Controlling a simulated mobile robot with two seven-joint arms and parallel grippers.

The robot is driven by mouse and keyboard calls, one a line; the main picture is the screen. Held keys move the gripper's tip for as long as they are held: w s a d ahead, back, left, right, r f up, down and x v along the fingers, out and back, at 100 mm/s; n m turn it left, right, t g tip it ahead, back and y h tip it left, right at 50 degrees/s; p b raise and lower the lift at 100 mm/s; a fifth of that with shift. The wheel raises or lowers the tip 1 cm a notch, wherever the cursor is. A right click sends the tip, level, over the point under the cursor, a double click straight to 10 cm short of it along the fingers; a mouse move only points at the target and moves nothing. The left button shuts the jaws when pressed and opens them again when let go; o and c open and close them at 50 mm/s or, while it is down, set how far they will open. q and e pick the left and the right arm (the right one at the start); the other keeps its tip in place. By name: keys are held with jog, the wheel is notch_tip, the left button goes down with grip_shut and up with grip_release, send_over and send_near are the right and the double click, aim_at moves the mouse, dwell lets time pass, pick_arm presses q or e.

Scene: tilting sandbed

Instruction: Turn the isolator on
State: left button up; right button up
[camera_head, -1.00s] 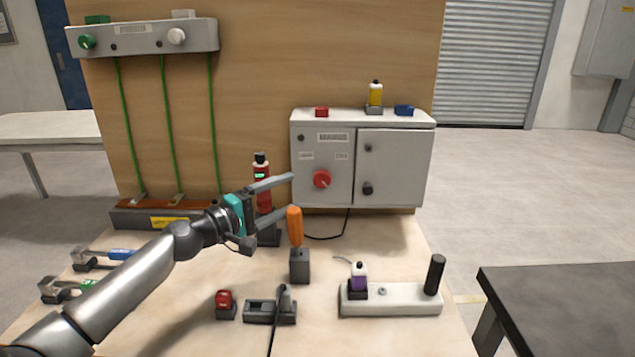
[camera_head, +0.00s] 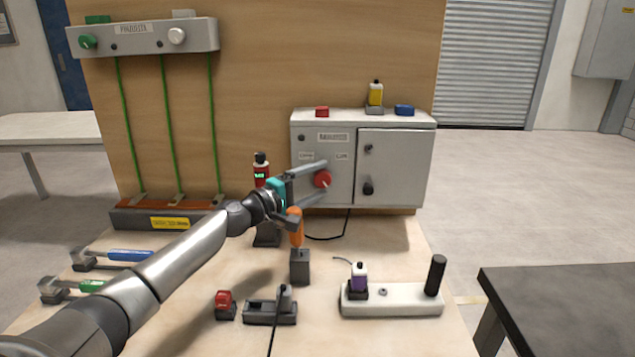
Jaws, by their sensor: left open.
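The isolator is a grey wall box (camera_head: 393,195) at the back right of the bench, with a round red rotary knob (camera_head: 322,179) on its left front panel. Small labels sit above the knob, too small to read. My left gripper (camera_head: 325,180) is open, its two fingers pointing right at the panel. One finger lies above the knob and one below it in the picture. I cannot tell whether the fingers touch it. My right gripper does not show.
An orange-handled tool (camera_head: 296,228) stands in a dark block just below my left gripper. A red bottle (camera_head: 261,172) stands behind my wrist. A white strip (camera_head: 400,300) with a purple bottle and black handle lies at front right. A red block (camera_head: 225,302) sits in front.

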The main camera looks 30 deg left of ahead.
pick_arm(q)
jog(key=shift+w, duration=0.2)
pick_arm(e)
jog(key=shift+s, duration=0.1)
pick_arm(q)
jog(key=shift+c, duration=0.2)
jog(key=c, duration=0.4)
grip_shut()
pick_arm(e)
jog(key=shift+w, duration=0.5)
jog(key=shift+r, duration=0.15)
